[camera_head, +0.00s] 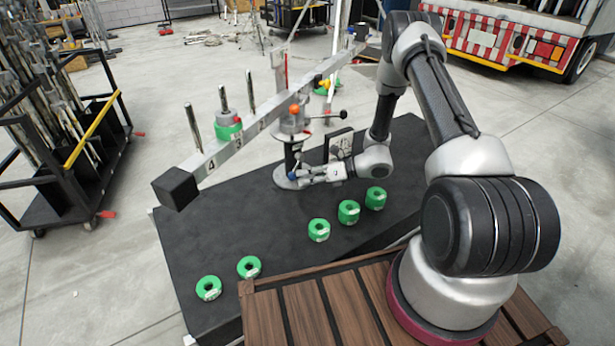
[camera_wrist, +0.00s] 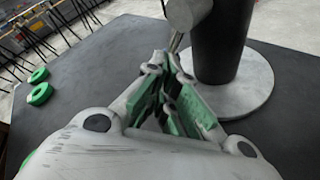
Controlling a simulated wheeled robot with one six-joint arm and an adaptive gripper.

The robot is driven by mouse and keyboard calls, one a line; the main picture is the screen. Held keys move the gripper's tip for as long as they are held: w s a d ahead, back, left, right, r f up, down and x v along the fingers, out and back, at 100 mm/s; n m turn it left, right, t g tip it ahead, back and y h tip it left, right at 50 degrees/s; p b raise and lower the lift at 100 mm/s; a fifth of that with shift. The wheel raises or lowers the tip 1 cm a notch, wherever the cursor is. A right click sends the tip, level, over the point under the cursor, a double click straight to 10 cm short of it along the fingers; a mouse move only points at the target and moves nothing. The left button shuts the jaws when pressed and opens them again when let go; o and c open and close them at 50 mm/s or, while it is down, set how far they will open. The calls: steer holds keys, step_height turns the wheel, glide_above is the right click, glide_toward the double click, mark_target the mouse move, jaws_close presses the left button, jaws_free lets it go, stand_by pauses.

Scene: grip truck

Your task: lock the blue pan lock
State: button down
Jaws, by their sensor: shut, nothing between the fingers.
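The blue pan lock (camera_head: 293,176) shows as a small blue knob low on the black post of the balance, just above its round grey base (camera_head: 285,182). My gripper (camera_head: 304,177) lies low over the table, its tips pointing left at the blue knob. Whether they touch it I cannot tell. In the wrist view my gripper (camera_wrist: 166,65) has its green-padded fingers drawn together with nothing held. Just beyond the tips there are a grey rounded part and a thin rod, in front of the black post (camera_wrist: 222,40) and base (camera_wrist: 245,95).
The balance's long numbered beam (camera_head: 255,122) slants above the table (camera_head: 200,250), with an orange knob (camera_head: 294,108) at its middle. A black bracket (camera_head: 340,143) stands behind my wrist.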

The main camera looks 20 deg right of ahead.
steer(key=shift+s+a+r+m+y, duration=0.1)
steer(key=shift+a+m+y, duration=0.25)
steer(key=shift+y, duration=0.2)
steer(key=shift+s+a+m+y, duration=0.1)
steer(key=shift+a+m+y, duration=0.2)
steer(key=shift+y, duration=0.25)
steer(key=shift+s+a+r, duration=0.2)
steer(key=shift+a+r, duration=0.4)
steer(key=shift+a, duration=0.05)
steer(key=shift+s+a+r, duration=0.15)
steer(key=shift+a+r, duration=0.25)
steer(key=shift+r, duration=0.05)
steer(key=shift+a+r, duration=0.1)
steer(key=shift+r, duration=0.1)
